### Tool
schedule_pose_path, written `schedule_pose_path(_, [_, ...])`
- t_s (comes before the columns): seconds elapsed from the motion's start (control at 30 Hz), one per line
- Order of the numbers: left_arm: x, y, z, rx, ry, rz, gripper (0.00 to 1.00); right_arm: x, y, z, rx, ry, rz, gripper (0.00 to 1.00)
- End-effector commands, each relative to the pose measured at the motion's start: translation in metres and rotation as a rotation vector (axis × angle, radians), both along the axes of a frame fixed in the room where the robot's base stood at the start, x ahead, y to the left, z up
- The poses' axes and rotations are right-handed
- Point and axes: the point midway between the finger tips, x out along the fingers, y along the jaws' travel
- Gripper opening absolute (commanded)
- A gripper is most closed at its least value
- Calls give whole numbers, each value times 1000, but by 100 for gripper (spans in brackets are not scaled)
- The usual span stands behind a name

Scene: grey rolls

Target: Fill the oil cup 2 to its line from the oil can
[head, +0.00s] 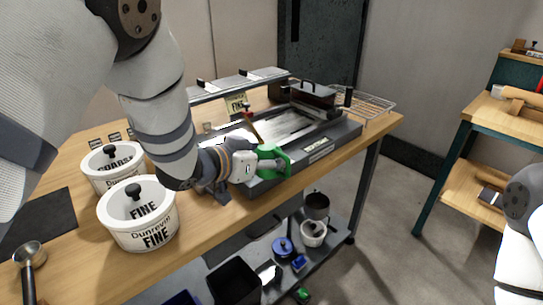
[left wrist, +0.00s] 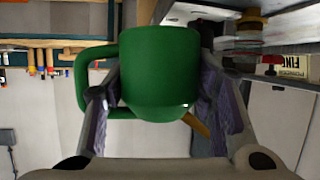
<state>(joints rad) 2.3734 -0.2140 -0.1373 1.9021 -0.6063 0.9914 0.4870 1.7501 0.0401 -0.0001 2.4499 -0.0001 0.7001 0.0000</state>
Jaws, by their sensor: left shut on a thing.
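My left gripper (head: 262,163) is shut on a green can (head: 273,162), which I take to be the oil can, at the front edge of the grey machine. In the left wrist view the green can (left wrist: 160,72) fills the space between the fingers, its handle to the left and a brownish spout (left wrist: 196,125) below. In the head view a thin brown spout (head: 253,129) rises above the gripper. A small red-topped fitting (head: 248,114) stands on the machine behind it. I cannot tell which part is oil cup 2, nor see its line or level. My right gripper is out of view.
The grey machine (head: 345,133) stands on the wooden bench (head: 80,240). Two white lidded pots (head: 140,228) (head: 113,172) and a scoop (head: 30,256) are at the left. A wire rack (head: 375,104) is behind right. A lower shelf holds several containers; another bench (head: 480,112) is at right.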

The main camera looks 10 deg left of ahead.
Motion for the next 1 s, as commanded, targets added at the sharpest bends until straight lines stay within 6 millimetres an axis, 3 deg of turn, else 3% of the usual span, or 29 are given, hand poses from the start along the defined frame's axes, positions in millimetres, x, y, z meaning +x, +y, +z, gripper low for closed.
schedule_pose_path(0.27, [-13,-17,-8,-316,255,1,27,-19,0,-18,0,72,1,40])
schedule_pose_path(0.4, [-16,-21,-4,-447,356,-1,27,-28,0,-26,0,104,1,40])
schedule_pose_path(0.5, [-17,-22,14,-514,392,-3,27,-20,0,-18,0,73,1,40])
schedule_pose_path(1.0, [-18,-23,20,-592,462,-2,27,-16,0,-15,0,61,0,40])
